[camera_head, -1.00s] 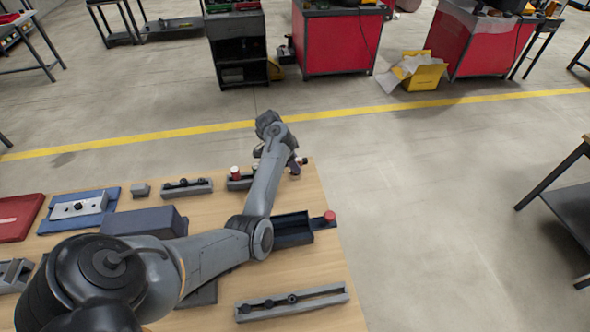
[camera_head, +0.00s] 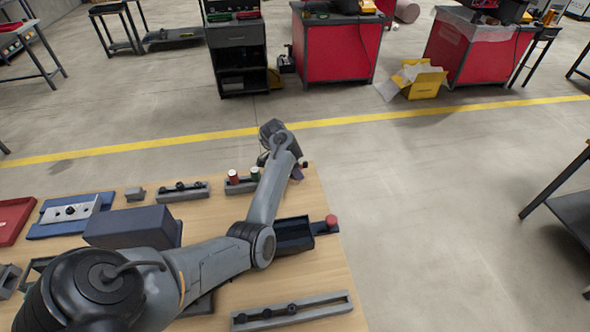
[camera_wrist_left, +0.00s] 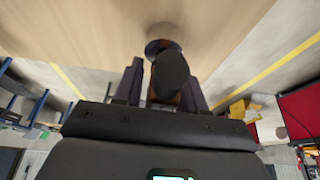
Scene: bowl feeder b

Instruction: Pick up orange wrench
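I cannot make out an orange wrench with certainty in either view. My left arm reaches across the wooden table (camera_head: 300,278) to its far right corner. My left gripper is mostly hidden behind its wrist there, and a dark purplish finger part (camera_head: 298,173) shows beside it. In the left wrist view my left gripper (camera_wrist_left: 161,75) has its two fingers apart. A dark rounded object (camera_wrist_left: 170,73) with a brownish edge lies between them, above a dark round piece (camera_wrist_left: 162,46). I cannot tell whether the fingers touch it. My right gripper is not in view.
A dark open tray (camera_head: 293,236) and a red knob (camera_head: 331,220) lie nearer. A grey slotted rail (camera_head: 291,311) is in front; a dark box (camera_head: 132,227) is left.

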